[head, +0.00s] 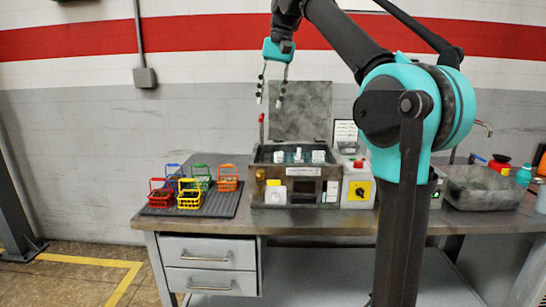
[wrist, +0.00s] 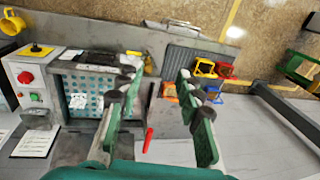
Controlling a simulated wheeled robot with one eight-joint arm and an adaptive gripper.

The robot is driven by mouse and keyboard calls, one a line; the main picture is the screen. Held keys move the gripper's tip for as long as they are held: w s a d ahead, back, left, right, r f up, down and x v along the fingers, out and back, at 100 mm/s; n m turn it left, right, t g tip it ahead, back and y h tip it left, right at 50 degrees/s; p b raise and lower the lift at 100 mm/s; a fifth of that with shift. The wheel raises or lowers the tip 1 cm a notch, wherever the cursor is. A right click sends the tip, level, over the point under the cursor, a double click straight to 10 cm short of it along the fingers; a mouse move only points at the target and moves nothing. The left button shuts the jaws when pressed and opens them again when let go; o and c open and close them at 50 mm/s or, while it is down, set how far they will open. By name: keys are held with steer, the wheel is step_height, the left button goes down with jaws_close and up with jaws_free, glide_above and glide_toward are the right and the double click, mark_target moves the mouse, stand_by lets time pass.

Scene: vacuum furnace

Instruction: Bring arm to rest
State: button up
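My arm rises on the right side of the head view and bends over toward the upper middle. My gripper (head: 271,96) hangs high in front of the wall, with its fingers pointing down. It also shows in the wrist view (wrist: 158,76), where the two fingers stand apart with nothing between them. It is open and empty, above and apart from the furnace (head: 289,187) and the baskets. The furnace has its lid (head: 300,110) raised, and white pieces sit in its opening.
Several small coloured baskets, among them a yellow one (head: 190,196), stand on a dark ribbed mat (head: 222,204) at the bench's left. A control box (head: 358,185) with a red button stands right of the furnace. A metal basin (head: 485,190) sits further right.

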steer(key=s+d+f+t, duration=0.1)
steer(key=d+f, duration=0.3)
steer(key=f, duration=0.5)
steer(key=d+f+h, duration=0.1)
steer(key=d+f, duration=0.3)
steer(key=f, duration=0.6)
steer(key=s+d+f+t, duration=0.1)
steer(key=d+f, duration=0.3)
steer(key=f, duration=0.5)
steer(key=s+d+f+t, duration=0.1)
steer(key=s+d+f, duration=0.3)
steer(key=s+f, duration=0.5)
steer(key=s+d+f+h, duration=0.1)
steer(key=s+d+f, duration=0.3)
steer(key=s+f, duration=0.5)
step_height(320, 180, down, 6)
steer(key=shift+s+r+t, duration=0.25)
steer(key=shift+s+t, duration=0.05)
steer(key=shift+t, duration=0.1)
